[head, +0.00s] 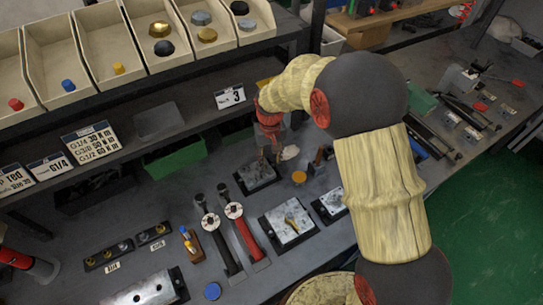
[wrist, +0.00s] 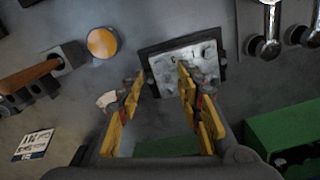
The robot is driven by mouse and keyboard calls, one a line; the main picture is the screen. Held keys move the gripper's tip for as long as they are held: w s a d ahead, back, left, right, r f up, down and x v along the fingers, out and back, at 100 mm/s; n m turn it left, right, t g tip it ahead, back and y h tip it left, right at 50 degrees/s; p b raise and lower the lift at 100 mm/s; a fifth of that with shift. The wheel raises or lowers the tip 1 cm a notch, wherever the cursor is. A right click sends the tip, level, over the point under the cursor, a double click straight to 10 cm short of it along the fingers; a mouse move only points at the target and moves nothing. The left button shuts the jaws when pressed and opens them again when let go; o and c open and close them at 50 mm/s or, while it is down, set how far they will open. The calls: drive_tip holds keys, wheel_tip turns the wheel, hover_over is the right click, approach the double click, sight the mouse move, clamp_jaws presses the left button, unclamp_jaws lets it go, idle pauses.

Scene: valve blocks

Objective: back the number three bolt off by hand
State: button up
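A pale metal block on a black base lies on the bench. It shows in the head view (head: 257,177) and in the wrist view (wrist: 184,60), with small dark marks and several bolt-like rounds on its face. I cannot tell which bolt is number three. My gripper (wrist: 160,84) is open, its yellow fingers spread above the near edge of the block. The right finger covers part of the block. Nothing shows held between the fingers. In the head view my gripper (head: 269,135) is pointed down above the block, partly hidden by my arm.
A card reading 3 (head: 230,97) hangs on the shelf edge. An orange disc (wrist: 102,43), a wooden-handled tool (wrist: 30,75) and a whitish object (wrist: 106,99) lie left of the block in the wrist view. A green bin (wrist: 285,135) and chrome tool ends (wrist: 265,45) are right.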

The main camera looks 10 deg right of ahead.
sight(271, 172)
wheel_tip(271, 172, down, 6)
drive_tip(key=shift+r+b, duration=0.1)
drive_tip(key=shift+b, duration=0.5)
drive_tip(key=shift+c, duration=1.1)
clamp_jaws()
